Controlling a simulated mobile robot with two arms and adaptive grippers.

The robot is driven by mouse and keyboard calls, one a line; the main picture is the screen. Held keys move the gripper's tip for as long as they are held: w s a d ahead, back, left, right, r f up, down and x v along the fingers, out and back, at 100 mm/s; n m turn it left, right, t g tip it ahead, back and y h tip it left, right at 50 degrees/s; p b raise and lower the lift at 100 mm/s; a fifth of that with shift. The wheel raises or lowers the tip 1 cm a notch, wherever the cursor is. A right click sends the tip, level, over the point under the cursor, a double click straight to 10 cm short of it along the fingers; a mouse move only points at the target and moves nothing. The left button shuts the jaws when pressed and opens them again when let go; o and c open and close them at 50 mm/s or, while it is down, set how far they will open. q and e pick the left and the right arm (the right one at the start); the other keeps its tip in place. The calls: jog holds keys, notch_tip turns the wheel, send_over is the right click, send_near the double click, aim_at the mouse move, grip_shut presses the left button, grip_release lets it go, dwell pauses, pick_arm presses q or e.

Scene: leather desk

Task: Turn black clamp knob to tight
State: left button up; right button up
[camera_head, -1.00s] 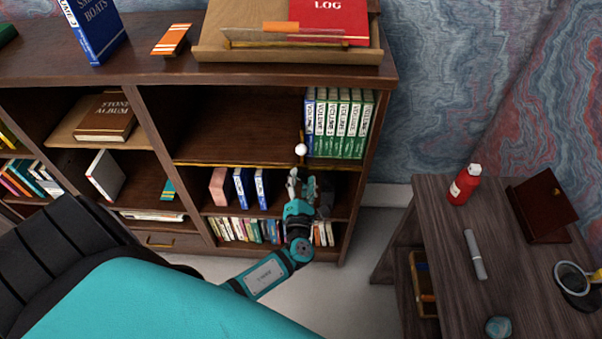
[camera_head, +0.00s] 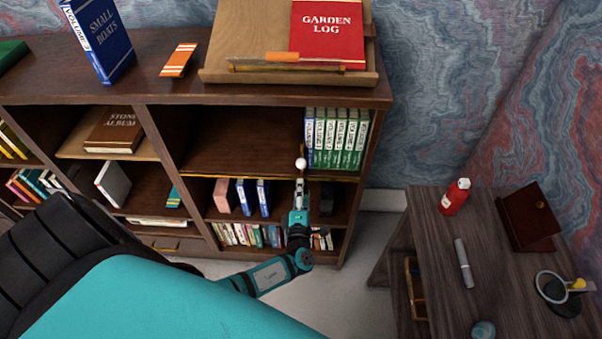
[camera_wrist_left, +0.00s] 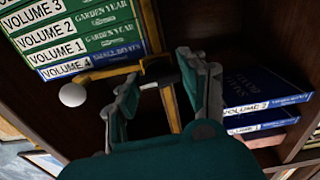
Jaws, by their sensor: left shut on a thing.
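The black clamp knob (camera_wrist_left: 160,72) sits on a brass rail (camera_wrist_left: 110,71) along the shelf, in the left wrist view. My left gripper (camera_wrist_left: 159,68) has its two fingers on either side of the knob and is shut on it. In the head view my left gripper (camera_head: 300,183) is seen edge-on, just below a white ball (camera_head: 300,164) on the brass fitting; the knob is hidden there. The white ball also shows in the left wrist view (camera_wrist_left: 72,94), left of the fingers. My right gripper is not in view.
Green volumes (camera_head: 340,140) stand just above the rail. Blue books (camera_head: 263,197) stand on the shelf below, left of my gripper. At right, a desk (camera_head: 440,260) bears a red bottle (camera_head: 455,197) and a grey cylinder (camera_head: 464,263). Floor shows between bookcase and desk.

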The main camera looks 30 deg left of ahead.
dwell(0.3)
pick_arm(q)
jog(key=o, duration=1.2)
jog(key=v, duration=1.2)
jog(key=shift+s, duration=0.1)
